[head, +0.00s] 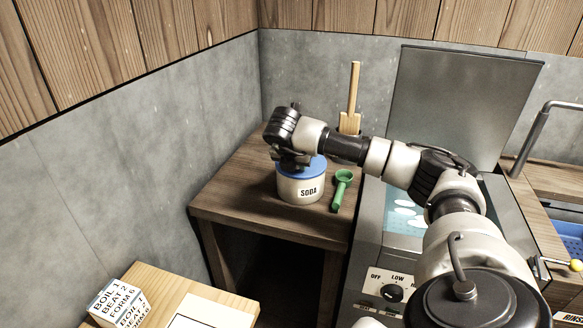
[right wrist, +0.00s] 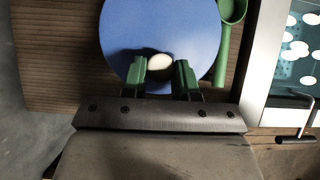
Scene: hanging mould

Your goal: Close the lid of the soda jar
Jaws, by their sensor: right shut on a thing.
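The soda jar (head: 301,189) is a white pot with a "SODA" label, upright on the small wooden table. Its blue lid (head: 318,168) lies flat across the top of the jar; I cannot tell whether it is fully seated. The lid fills the top of the right wrist view (right wrist: 160,25), with a pale round knob (right wrist: 159,62) on it. My right gripper (head: 293,160) is above the jar, pointing down. Its green fingers (right wrist: 162,78) are on either side of the knob, shut on it. My wrist hides part of the lid in the head view. My left gripper is not in view.
A green scoop (head: 342,188) lies right beside the jar. A wooden paddle (head: 352,101) stands behind. A machine with a raised metal lid (head: 460,105) and dial (head: 394,293) is to the right. A lettered block (head: 117,304) sits on the front-left wooden surface. Grey walls border the table.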

